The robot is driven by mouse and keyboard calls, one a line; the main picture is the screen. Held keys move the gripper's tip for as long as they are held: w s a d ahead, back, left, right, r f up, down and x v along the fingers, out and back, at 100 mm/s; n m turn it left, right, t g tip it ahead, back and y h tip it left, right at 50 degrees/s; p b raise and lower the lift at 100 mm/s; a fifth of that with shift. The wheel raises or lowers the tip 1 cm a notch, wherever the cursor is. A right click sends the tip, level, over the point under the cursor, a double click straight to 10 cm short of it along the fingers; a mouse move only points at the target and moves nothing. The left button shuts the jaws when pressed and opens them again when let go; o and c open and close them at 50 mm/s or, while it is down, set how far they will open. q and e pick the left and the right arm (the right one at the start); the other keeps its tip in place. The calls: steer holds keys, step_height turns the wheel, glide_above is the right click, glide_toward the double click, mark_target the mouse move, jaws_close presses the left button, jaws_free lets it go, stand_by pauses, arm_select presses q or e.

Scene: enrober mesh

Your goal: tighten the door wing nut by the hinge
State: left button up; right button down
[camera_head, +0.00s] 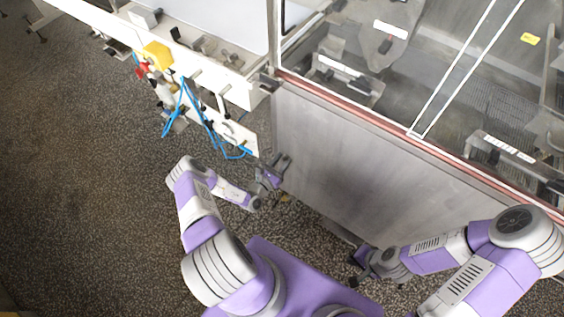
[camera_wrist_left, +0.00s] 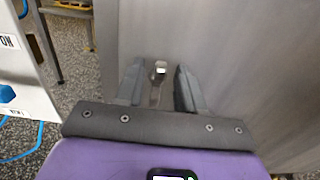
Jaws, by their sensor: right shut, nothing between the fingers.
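A small metal fitting (camera_wrist_left: 160,67) with a bright end, which looks like the wing nut, stands out from the grey panel in the left wrist view. My left gripper (camera_head: 282,163) is at the lower left end of the steel door panel (camera_head: 345,165). In the left wrist view its two dark fingers are apart, one on each side of the fitting, with gaps visible. In the head view the fitting cannot be made out beside the fingers. My right gripper (camera_head: 357,272) is low in front of the panel, shut and empty.
A hinge-like bracket (camera_head: 268,82) sits at the machine's upper left corner. The speckled floor (camera_head: 80,180) at left is clear.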

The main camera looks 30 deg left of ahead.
arm_select(q)
steer(key=shift+w, duration=0.1)
jaws_close()
